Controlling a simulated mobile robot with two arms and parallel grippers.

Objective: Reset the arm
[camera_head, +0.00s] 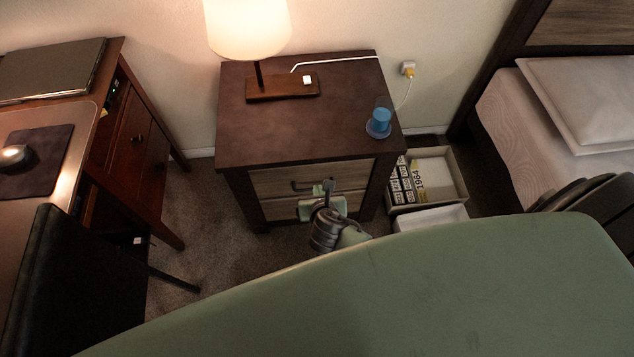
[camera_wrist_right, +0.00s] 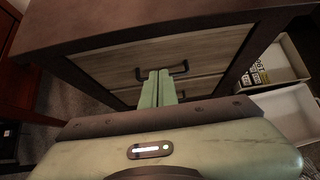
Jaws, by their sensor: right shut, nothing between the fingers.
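My right gripper (camera_head: 325,190) is in front of the nightstand's drawers in the head view. In the right wrist view its two green fingers (camera_wrist_right: 158,88) are together with nothing between them. They point at the black handle (camera_wrist_right: 162,70) of the upper drawer (camera_wrist_right: 200,58); I cannot tell whether they touch it. The drawers look closed. The dark nightstand (camera_head: 340,115) stands against the wall. My left gripper does not show in either view.
A lamp (camera_head: 247,28) and a blue cup (camera_head: 381,118) stand on the nightstand. A box (camera_head: 447,165) with printed items sits on the floor to its right, with a white tray (camera_head: 430,218) nearby. A bed (camera_head: 520,120) is at right. A desk (camera_head: 75,125) and dark chair (camera_head: 70,280) are at left.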

